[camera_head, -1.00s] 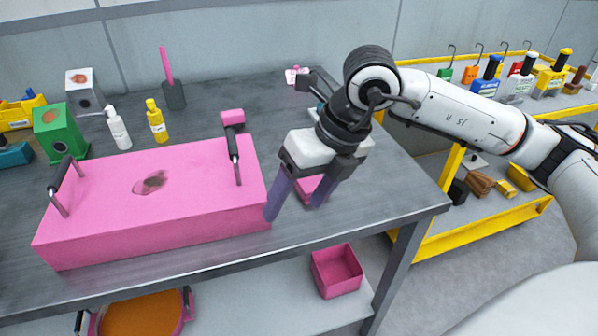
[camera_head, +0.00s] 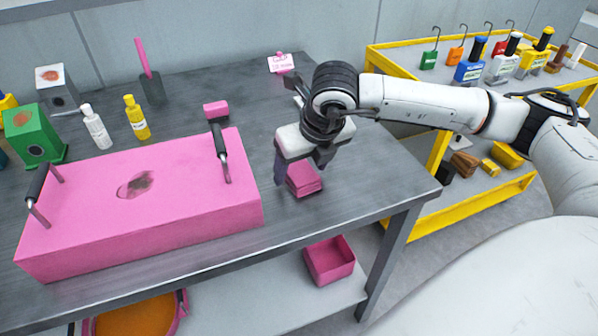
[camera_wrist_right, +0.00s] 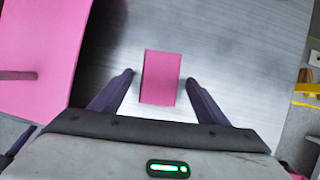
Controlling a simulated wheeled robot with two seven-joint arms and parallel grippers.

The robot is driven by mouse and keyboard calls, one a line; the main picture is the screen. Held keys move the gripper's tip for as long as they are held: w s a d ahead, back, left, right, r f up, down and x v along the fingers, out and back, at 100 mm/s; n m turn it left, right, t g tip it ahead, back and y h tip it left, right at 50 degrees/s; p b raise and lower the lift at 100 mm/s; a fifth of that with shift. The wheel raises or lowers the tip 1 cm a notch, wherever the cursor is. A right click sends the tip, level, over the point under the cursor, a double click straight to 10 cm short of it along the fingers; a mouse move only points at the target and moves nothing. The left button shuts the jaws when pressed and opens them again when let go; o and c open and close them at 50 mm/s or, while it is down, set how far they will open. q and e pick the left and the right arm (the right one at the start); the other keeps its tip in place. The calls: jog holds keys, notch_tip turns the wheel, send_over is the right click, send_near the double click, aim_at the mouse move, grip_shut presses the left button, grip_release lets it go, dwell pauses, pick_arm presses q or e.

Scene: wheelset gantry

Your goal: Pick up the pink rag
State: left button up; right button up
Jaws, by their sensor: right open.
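The pink rag (camera_head: 305,180) is a small folded block lying on the grey table, right of the large pink box. In the right wrist view the rag (camera_wrist_right: 160,78) sits between the two purple fingers. My right gripper (camera_head: 296,178) is open and points down over the rag, with one finger on each side and visible gaps. In the right wrist view the gripper (camera_wrist_right: 160,84) holds nothing. In the head view, the gripper body and arm hide part of the rag's surroundings. My left gripper is not in view.
The large pink box (camera_head: 140,205) with black handles stands left of the rag. Bottles (camera_head: 136,118) and a green box (camera_head: 33,135) stand behind it. A pink bin (camera_head: 330,260) is on the lower shelf. A yellow cart (camera_head: 480,190) stands right. Bare table (camera_head: 385,165) lies right of the rag.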

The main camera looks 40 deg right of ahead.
aim_at(301, 173)
jog(key=shift+w+f, duration=0.15)
jog(key=shift+f, duration=0.3)
jog(key=shift+c, duration=0.2)
jog(key=c, duration=1.1)
jog(key=shift+r, duration=0.1)
notch_tip(301, 173, up, 10)
